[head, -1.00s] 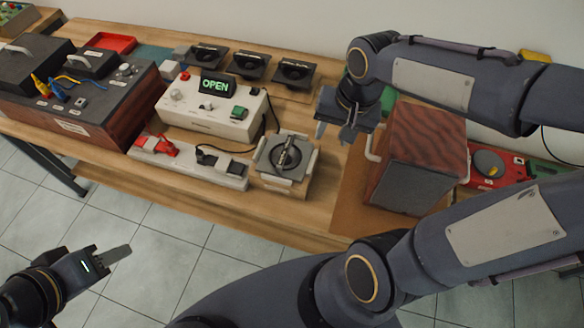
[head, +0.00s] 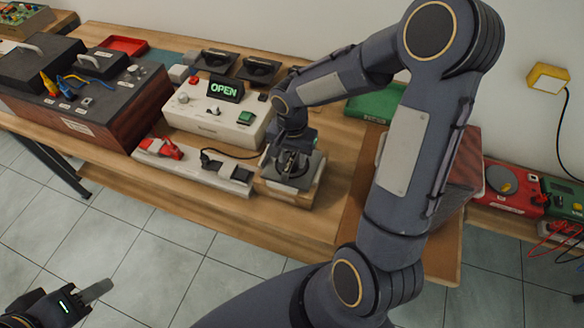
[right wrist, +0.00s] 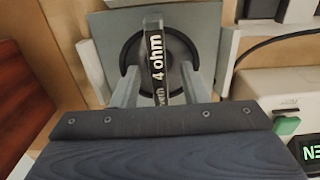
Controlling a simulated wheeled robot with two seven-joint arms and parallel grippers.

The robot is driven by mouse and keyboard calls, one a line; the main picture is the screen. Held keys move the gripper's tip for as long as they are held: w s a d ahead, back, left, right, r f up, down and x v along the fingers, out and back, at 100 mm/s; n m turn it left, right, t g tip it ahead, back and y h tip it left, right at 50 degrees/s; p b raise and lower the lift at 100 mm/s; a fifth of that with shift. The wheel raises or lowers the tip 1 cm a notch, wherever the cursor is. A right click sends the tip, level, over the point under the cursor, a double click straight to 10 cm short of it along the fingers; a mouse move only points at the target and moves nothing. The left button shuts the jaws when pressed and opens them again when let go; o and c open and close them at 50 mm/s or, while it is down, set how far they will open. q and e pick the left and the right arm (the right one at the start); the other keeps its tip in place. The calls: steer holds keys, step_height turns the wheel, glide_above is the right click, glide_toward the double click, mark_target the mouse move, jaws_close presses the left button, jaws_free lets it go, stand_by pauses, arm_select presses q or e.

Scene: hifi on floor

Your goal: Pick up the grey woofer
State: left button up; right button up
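The grey woofer (head: 309,168) sits in a light wooden cradle near the table's front edge, mostly covered by my right gripper (head: 288,165) in the head view. In the right wrist view the woofer (right wrist: 107,31) is a grey square plate with a dark round cone and an upright bar marked "4 ohm". My right gripper (right wrist: 160,75) is over it with its fingers apart, one on each side of the bar, and gaps show between bar and fingers. My left gripper (head: 97,290) is low at the left, away from the table; only one finger shows clearly.
A white box with a green "OPEN" display (head: 208,110) stands left of the woofer. A power strip (head: 190,165) lies in front of it. Black speakers (head: 258,68) stand behind. A wood-grain cabinet (head: 463,160) is at the right, partly behind my right arm.

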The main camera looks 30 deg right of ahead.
steer(key=shift+f, duration=0.3)
steer(key=shift+f+b, duration=0.25)
steer(key=shift+b, duration=0.2)
stand_by(0.5)
jaws_close()
